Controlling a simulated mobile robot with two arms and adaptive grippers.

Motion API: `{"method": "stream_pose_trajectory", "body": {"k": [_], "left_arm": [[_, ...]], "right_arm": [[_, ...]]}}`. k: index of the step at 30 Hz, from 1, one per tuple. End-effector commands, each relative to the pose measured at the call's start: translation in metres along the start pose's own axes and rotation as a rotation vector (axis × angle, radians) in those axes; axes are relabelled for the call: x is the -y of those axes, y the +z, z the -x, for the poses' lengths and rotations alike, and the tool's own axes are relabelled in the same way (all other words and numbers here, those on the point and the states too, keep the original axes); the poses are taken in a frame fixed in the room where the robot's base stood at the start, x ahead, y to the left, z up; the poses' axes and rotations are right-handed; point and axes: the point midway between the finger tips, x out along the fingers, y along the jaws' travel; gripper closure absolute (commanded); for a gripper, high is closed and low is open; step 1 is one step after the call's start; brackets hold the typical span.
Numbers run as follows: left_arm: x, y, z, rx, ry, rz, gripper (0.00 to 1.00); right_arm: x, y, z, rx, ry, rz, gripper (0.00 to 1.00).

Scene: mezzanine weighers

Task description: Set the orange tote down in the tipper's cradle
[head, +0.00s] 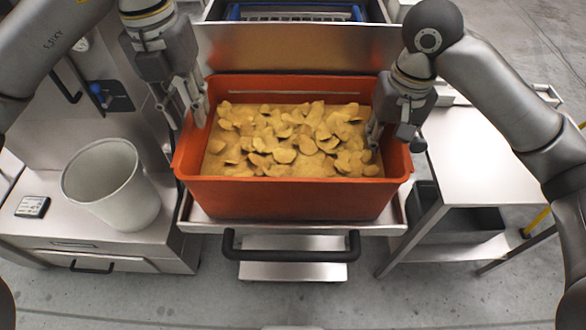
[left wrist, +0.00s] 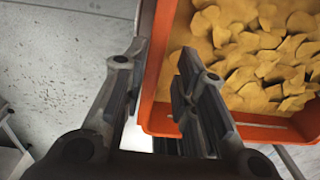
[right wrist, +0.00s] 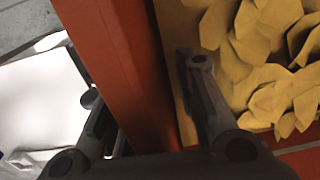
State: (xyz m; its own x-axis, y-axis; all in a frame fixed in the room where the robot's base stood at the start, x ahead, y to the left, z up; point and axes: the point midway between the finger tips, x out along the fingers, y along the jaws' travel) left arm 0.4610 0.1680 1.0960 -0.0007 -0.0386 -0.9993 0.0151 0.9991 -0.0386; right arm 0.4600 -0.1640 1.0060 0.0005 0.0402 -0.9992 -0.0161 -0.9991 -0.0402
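The orange tote (head: 290,197), filled with yellow-brown chips (head: 290,140), sits level in the steel tipper cradle (head: 290,229), whose front lip shows below it. My left gripper (head: 186,108) is at the tote's left wall with its fingers apart, one outside and one inside. The left wrist view shows a gap beside the tote wall (left wrist: 152,70) between them. My right gripper (head: 394,138) straddles the right wall likewise. In the right wrist view its fingers are apart around the wall (right wrist: 125,60). The tote's underside is hidden.
A black handle bar (head: 290,255) runs along the cradle's front. A white bucket (head: 112,185) and a small scale-like device (head: 33,207) stand on the left cabinet. A bare steel table (head: 480,150) stands at right. A blue-rimmed container (head: 290,12) is behind.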

Motion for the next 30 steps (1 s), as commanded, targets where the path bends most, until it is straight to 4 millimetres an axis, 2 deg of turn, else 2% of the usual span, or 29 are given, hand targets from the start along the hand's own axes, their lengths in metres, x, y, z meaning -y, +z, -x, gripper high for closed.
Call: {"method": "stream_pose_trajectory", "body": {"k": [4,11,14,24,30], "left_arm": [[0.000,0.000,0.014,0.001,0.001,0.002,0.73],[0.000,0.000,0.020,-0.001,0.001,0.001,0.73],[0.000,0.000,0.020,-0.002,0.001,0.001,0.73],[0.000,0.000,0.020,-0.001,0.000,0.001,0.73],[0.000,0.000,0.020,-0.001,0.000,0.001,0.73]], "right_arm": [[0.000,0.000,0.000,0.000,0.000,0.000,0.73],[0.000,0.000,0.006,-0.001,0.000,0.000,0.73],[0.000,-0.001,0.017,-0.004,0.001,0.001,0.73],[0.000,-0.001,0.075,-0.006,0.001,-0.001,0.73],[0.000,-0.001,0.103,-0.002,0.001,-0.001,0.73]]}}
